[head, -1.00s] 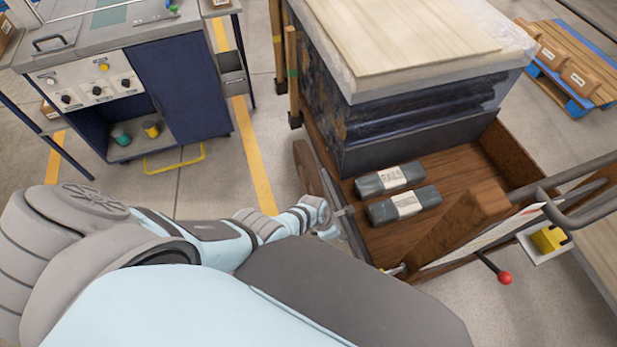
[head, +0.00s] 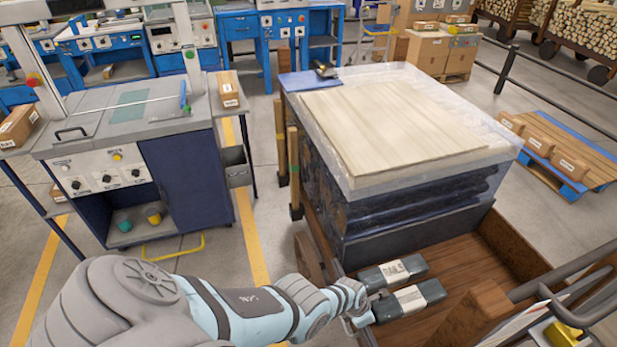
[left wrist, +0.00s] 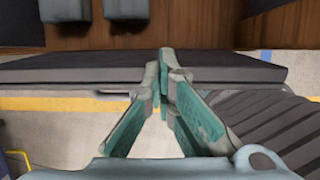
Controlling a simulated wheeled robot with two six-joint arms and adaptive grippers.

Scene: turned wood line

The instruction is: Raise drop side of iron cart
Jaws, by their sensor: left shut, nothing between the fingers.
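The iron cart has a brown wooden bed (head: 450,312) carrying a large wrapped stack (head: 400,150) and two grey packets. Its near-left edge has a long dark side panel (head: 322,238), which also shows as a dark strip across the left wrist view (left wrist: 235,66). Whether the panel hangs down or stands up is hard to tell. My left gripper (head: 360,312) is at this edge, beside the packets. In the left wrist view its teal-padded fingers (left wrist: 163,72) are shut with nothing between them, overlapping the strip; contact is unclear. My right gripper is out of view.
A blue-grey workbench (head: 165,170) stands left of the cart, with an aisle of bare floor between. Wooden posts (head: 293,170) stand at the cart's far-left corner. Grey rails (head: 570,275) and a brown post (head: 480,315) are at the right. A pallet with boxes (head: 565,165) lies beyond.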

